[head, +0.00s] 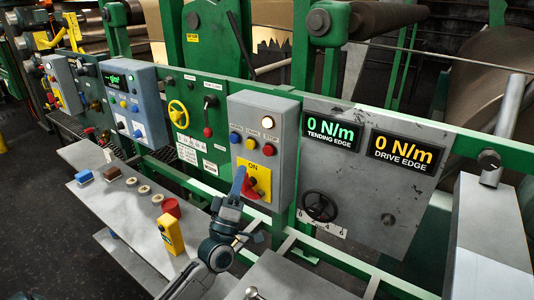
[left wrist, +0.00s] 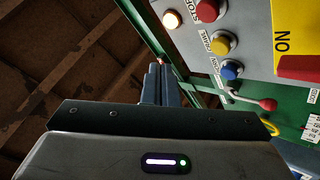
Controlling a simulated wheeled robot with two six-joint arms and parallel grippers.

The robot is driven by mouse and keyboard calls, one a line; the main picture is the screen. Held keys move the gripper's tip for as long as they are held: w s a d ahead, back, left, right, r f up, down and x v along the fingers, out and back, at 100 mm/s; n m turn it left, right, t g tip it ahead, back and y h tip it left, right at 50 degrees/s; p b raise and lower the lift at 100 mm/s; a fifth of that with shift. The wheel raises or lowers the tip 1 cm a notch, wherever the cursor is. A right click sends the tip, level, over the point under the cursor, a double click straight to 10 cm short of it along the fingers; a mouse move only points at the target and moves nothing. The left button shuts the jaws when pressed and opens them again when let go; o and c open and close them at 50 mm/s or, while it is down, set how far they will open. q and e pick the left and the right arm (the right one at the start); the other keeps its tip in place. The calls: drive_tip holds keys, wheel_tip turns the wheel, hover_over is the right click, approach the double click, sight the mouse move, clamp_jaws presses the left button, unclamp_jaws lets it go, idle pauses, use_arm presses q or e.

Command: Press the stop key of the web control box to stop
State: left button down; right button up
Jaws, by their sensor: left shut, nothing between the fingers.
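A grey control box (head: 281,165) stands in the middle of the head view. It carries a lit white lamp (head: 267,122), a blue button (head: 235,137), a yellow button (head: 250,144), a red button (head: 268,150) and a yellow ON plate with a red switch. My left gripper (head: 240,172) is shut and empty, pointing up in front of the box's lower left, below the buttons. Its fingers (left wrist: 158,72) show together in the left wrist view, apart from the buttons.
A blue-grey box (head: 144,88) and a lever with a red knob (head: 208,131) are to the left.

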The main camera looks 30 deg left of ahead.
sight(266, 147)
use_arm(q)
drive_tip(key=w+b, duration=0.3)
drive_tip(key=w, duration=0.4)
drive_tip(key=shift+w+d+b, duration=0.3)
drive_tip(key=shift+w, duration=0.1)
idle(0.5)
drive_tip(key=shift+w, duration=0.15)
idle(1.1)
drive_tip(key=shift+w, duration=0.25)
drive_tip(key=shift+w+d+b, duration=0.1)
drive_tip(key=shift+w+b, duration=0.4)
drive_tip(key=shift+b, duration=0.05)
idle(0.6)
drive_tip(key=shift+s, duration=0.1)
idle(0.3)
drive_tip(key=shift+s+p, duration=0.65)
drive_tip(key=shift+s, duration=0.2)
